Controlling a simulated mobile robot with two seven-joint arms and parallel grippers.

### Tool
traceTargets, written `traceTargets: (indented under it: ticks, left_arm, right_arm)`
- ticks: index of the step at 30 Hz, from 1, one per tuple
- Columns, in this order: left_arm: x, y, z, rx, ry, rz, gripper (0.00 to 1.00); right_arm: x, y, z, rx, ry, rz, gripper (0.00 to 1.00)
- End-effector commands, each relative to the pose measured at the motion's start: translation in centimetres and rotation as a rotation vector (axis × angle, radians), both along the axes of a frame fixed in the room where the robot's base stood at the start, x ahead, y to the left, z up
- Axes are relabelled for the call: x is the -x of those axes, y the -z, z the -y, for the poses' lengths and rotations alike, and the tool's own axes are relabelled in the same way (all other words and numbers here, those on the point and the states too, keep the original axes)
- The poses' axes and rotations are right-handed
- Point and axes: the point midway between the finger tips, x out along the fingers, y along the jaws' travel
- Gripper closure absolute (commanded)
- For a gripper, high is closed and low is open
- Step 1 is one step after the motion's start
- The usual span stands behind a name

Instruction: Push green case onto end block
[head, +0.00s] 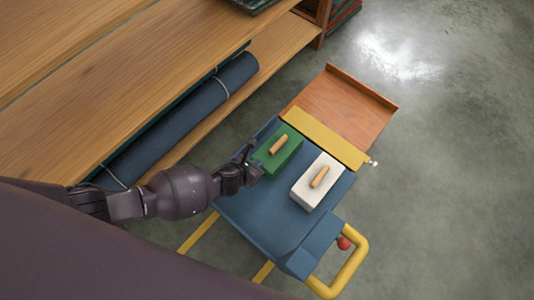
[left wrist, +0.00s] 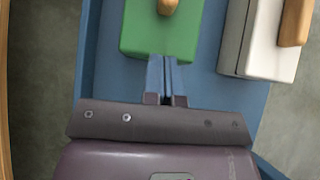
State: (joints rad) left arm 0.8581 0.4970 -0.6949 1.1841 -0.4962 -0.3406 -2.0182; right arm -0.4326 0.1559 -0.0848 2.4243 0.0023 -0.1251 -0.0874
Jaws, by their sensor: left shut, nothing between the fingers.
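The green case (head: 278,150), a box with a light wooden handle on top, sits on the blue deck of the cart (head: 250,208). It also shows at the top of the left wrist view (left wrist: 150,40). My left gripper (head: 255,165) is shut and empty, its fingertips (left wrist: 167,62) at the case's near side; they look touching or nearly so. A yellow bar (head: 325,137) crosses the cart at the far end of the deck, beyond the case. I cannot tell whether it is the end block. My right gripper is out of view.
A white case (head: 316,181) with a wooden handle stands right of the green one. A wooden tray (head: 345,101) lies beyond the yellow bar. The cart has a yellow handle (head: 352,265) and red knob (head: 344,243). Wooden shelves (head: 120,90) with a dark blue roll (head: 185,117) are left.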

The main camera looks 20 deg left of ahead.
Motion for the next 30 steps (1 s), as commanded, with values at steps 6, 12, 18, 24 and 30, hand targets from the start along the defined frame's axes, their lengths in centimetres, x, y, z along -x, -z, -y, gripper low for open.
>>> traceTargets:
  ticks: [6, 12, 18, 24, 30]
  left_arm:
    - [-2.6, 1.2, 1.1, 0.003, -0.001, -0.002, 1.00]
    - [-4.2, 1.0, 1.6, 0.002, -0.001, -0.002, 1.00]
    - [-4.6, 0.9, 1.7, 0.001, -0.001, 0.000, 1.00]
    - [-4.6, 0.8, 1.7, 0.001, -0.001, 0.001, 1.00]
    - [-5.6, 1.0, 2.0, 0.003, 0.001, -0.001, 1.00]
  right_arm:
    - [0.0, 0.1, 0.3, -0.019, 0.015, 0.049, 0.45]
    - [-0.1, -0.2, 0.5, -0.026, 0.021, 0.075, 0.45]
    - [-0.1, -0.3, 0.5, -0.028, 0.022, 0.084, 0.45]
    - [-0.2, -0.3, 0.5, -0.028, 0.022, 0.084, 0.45]
    - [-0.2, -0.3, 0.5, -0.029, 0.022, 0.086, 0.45]
